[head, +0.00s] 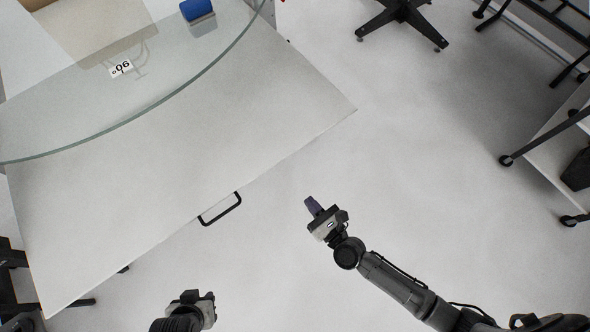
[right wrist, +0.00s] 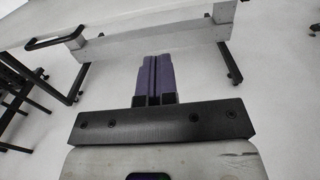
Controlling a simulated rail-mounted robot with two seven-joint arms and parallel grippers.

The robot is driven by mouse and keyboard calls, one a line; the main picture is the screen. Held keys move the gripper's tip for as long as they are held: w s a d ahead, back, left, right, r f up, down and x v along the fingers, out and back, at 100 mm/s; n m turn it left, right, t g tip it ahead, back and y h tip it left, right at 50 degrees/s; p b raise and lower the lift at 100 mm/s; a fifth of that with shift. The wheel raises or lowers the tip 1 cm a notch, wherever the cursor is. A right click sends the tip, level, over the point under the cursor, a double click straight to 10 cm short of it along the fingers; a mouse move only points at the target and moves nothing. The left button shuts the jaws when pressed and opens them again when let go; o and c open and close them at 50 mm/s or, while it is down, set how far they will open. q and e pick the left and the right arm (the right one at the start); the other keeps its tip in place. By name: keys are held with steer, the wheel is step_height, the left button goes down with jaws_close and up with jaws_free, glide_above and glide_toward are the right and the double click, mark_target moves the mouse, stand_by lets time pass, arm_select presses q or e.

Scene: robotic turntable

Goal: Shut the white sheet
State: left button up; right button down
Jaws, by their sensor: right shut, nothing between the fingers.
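The white sheet (head: 150,190) is a large flat panel that sticks out from under the glass top in the head view. A black bar handle (head: 220,208) is on its front edge. In the right wrist view the handle (right wrist: 55,40) is at the upper left, on the sheet's front edge (right wrist: 150,42). My right gripper (head: 310,203) has its purple fingers shut and empty. It is to the right of the handle and apart from the sheet. My left gripper (head: 205,298) is at the bottom, below the handle; its fingers are not clear.
The curved glass top (head: 60,110) covers the back part of the sheet and bears a blue object (head: 196,10) and a label (head: 121,69). A black wheeled chair base (head: 400,14) stands at the top right. A wheeled table (head: 565,160) is at the right. The floor between is clear.

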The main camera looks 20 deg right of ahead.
steer(key=b+x, duration=0.1)
steer(key=x, duration=1.2)
steer(key=shift+w, duration=0.3)
steer(key=shift+a, duration=0.1)
